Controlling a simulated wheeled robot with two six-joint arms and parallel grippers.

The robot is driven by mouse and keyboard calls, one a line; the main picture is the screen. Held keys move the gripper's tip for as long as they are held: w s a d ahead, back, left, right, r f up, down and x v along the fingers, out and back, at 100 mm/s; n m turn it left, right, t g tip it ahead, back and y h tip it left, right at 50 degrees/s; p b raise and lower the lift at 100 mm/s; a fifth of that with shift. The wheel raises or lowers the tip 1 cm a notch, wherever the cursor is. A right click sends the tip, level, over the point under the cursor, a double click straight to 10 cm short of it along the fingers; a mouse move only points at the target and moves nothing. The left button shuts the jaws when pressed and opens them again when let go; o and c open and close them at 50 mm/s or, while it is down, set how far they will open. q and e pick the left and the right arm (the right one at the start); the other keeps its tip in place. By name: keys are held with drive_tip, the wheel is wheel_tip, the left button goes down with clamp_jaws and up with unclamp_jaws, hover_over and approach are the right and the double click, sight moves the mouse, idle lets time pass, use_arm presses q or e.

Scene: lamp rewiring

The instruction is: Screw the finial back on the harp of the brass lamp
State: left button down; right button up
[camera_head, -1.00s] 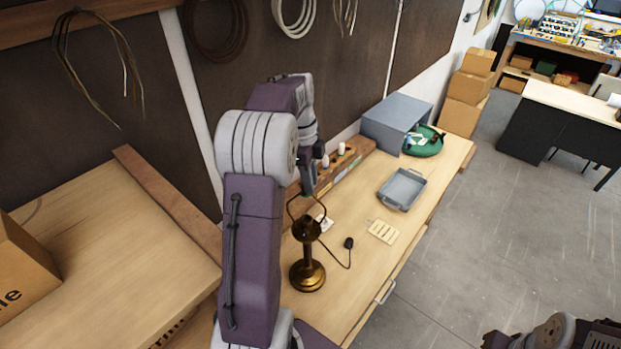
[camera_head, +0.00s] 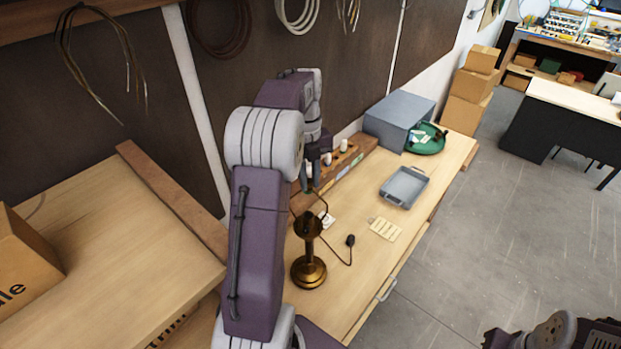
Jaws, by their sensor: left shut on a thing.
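The brass lamp (camera_head: 309,270) stands upright on the wooden workbench, its round base and stem clear in view. Its thin harp (camera_head: 321,207) rises above the dark socket, and its upper part is partly covered by my left gripper. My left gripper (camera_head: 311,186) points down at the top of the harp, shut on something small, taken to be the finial. The finial itself is hidden between the fingers, and I cannot tell whether it touches the harp. My right gripper is not in view; only part of my right arm shows at the lower right.
A cord with a dark plug (camera_head: 350,240) lies right of the lamp, near a pale slotted plate (camera_head: 385,229). A grey tray (camera_head: 403,187), a wooden rack (camera_head: 350,165), a grey box (camera_head: 397,122) and a green dish (camera_head: 428,142) stand farther back. The bench's front strip is clear.

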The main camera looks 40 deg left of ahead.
use_arm(q)
drive_tip(key=c, duration=1.2)
unclamp_jaws()
drive_tip(key=shift+a, duration=0.1)
drive_tip(key=shift+r, duration=0.25)
wheel_tip(320, 180, up, 8)
drive_tip(key=shift+w+a+r, duration=0.2)
drive_tip(key=shift+w+a, duration=0.1)
drive_tip(key=shift+a, duration=0.15)
